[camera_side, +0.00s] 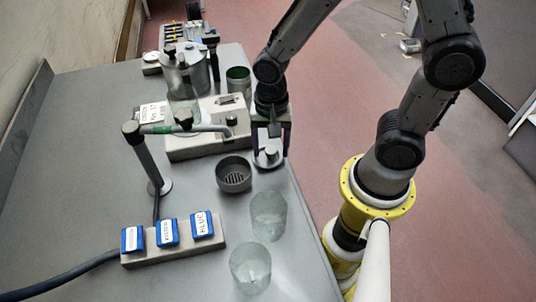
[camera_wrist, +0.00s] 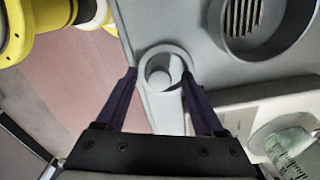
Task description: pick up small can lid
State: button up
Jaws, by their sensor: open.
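The small can lid is a light grey disc (camera_side: 264,161) with a raised round knob, lying near the table's right edge in the side view. In the wrist view the lid (camera_wrist: 150,57) shows as a pale ring around a knob, between the fingertips. My gripper (camera_side: 269,144) points down over the lid, its dark fingers partly hiding it. In the wrist view my gripper (camera_wrist: 160,77) is open, with one finger on each side of the lid. I cannot tell whether the fingers touch it.
A dark round cup with a slotted bottom (camera_side: 233,177) stands just left of the lid. Two clear beakers (camera_side: 268,214) stand nearer the front. A pale base unit (camera_side: 195,146), a can with green inside (camera_side: 238,79), a post (camera_side: 146,155) and a switch box (camera_side: 172,247) crowd the table.

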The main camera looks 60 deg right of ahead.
grip_shut()
dwell(0.4)
